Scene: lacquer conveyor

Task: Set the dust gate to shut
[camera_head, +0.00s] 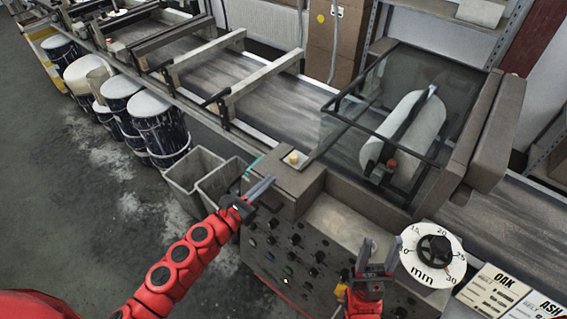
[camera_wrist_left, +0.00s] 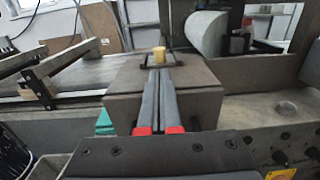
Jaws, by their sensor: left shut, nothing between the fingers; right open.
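A grey-brown box (camera_head: 297,178) stands beside the conveyor and carries a small pale yellow knob (camera_head: 293,158) on top. In the left wrist view the knob (camera_wrist_left: 158,54) stands upright within a dark bracket; I cannot tell for certain that this is the dust gate's handle, or its setting. My left gripper (camera_head: 270,181) is shut and empty at the box's left side; in the left wrist view its fingertips (camera_wrist_left: 159,72) point toward the knob and hide part of the box top. My right gripper (camera_head: 381,246) is open and empty, fingers upward, left of the dial.
A white minute dial (camera_head: 433,278) and OAK and ASH cards (camera_head: 492,289) lie at the right. The conveyor (camera_head: 260,88) with a glass-guarded roller (camera_head: 404,130) runs behind. A panel of knobs (camera_head: 283,258) faces me. Grey bins (camera_head: 191,177) and paint drums (camera_head: 158,122) stand left.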

